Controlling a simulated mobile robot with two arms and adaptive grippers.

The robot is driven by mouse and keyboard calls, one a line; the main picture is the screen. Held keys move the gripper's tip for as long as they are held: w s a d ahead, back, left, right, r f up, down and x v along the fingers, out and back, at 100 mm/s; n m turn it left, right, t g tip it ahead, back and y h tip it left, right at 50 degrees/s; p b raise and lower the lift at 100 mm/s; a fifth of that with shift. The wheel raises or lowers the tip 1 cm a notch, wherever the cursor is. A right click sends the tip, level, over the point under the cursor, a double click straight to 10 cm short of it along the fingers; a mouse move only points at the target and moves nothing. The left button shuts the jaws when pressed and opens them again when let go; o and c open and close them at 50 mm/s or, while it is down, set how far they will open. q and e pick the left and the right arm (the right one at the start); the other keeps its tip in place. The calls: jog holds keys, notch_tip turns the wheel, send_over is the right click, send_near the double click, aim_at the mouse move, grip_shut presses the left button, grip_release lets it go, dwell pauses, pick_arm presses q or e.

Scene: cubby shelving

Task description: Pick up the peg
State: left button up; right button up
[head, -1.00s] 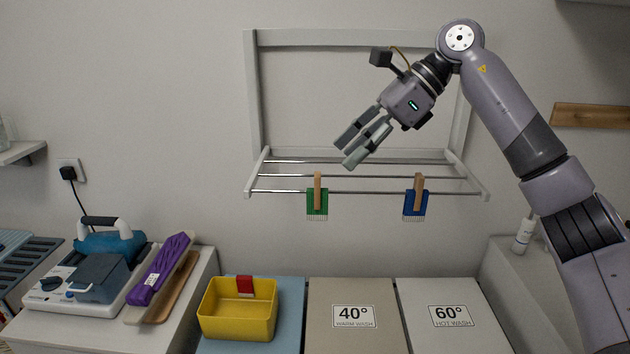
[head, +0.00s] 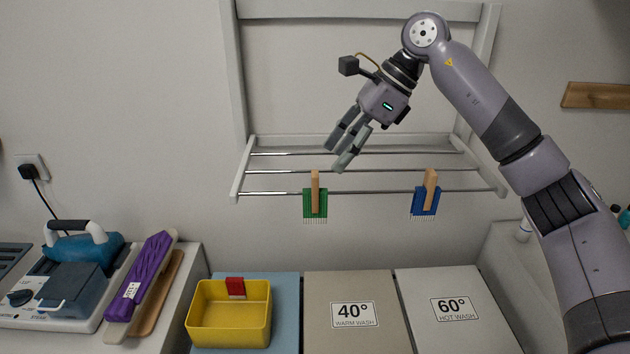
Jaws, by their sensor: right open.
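Two wooden pegs hang on the front bar of a wall drying rack (head: 241,178). The left peg (head: 315,190) is clipped over a green cloth (head: 322,211). The right peg (head: 430,190) is clipped over a blue cloth (head: 417,204). My right gripper (head: 338,156) is open and empty. In the picture its fingers point down and left, just above and right of the left peg, apart from it. My left gripper is not in view.
Below the rack stand a yellow bin (head: 230,333) with a red tag (head: 235,288), and two lids marked 40° (head: 335,285) and 60° (head: 445,284). At left are an iron (head: 75,248) and a purple folded item (head: 150,265). The wall is close behind the rack.

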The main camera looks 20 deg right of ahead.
aim_at(315, 182)
jog(key=x, duration=0.2)
jog(key=shift+w+a+f, duration=0.15)
jog(key=shift+w+f, duration=0.05)
jog(key=shift+f, duration=0.1)
jog(key=shift+p+x, duration=0.8)
jog(key=shift+x, duration=0.05)
jog(key=p+x, duration=0.1)
jog(key=x, duration=0.2)
jog(key=shift+a+f+p, duration=0.2)
jog(key=shift+a+p, duration=0.1)
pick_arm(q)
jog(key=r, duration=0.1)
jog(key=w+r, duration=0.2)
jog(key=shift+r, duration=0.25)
pick_arm(e)
jog(key=shift+a+f, duration=0.1)
jog(key=shift+f, duration=0.15)
jog(key=shift+c, duration=0.4)
jog(key=c, duration=0.8)
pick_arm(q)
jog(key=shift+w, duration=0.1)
pick_arm(e)
jog(key=shift+o, duration=0.2)
jog(key=shift+r, duration=0.1)
